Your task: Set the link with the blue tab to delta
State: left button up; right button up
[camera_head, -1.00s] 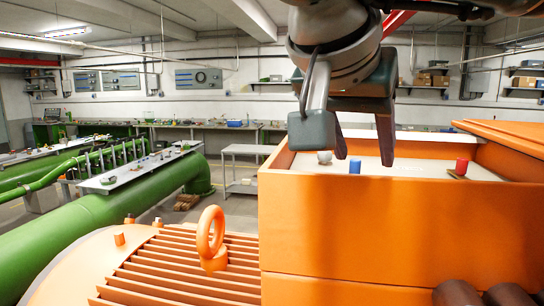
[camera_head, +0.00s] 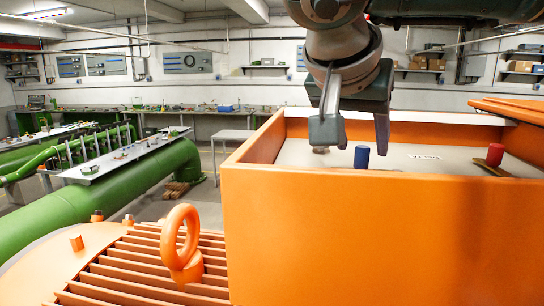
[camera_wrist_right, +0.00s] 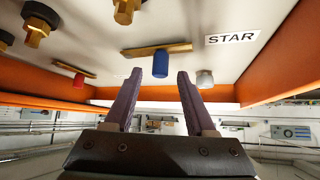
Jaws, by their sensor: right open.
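The tab also shows in the head view (camera_head: 361,157), inside the orange box. My right gripper (camera_wrist_right: 159,73) is open, and its two dark fingers line up on either side of the blue tab in the wrist view. Whether the tab is between them in depth I cannot tell. A "STAR" label (camera_wrist_right: 232,37) is on the panel. My left gripper is out of view.
A red tab (camera_head: 495,154) on another link stands to the right, and a grey tab (camera_wrist_right: 204,79) to the left of the blue one in the head view. Brass terminals (camera_wrist_right: 41,22) stick out of the panel. Orange box walls (camera_head: 370,235) surround it.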

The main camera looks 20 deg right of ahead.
aim_at(363, 147)
jog(key=shift+b+x, duration=0.45)
jog(key=shift+x, duration=1.1)
grip_shut()
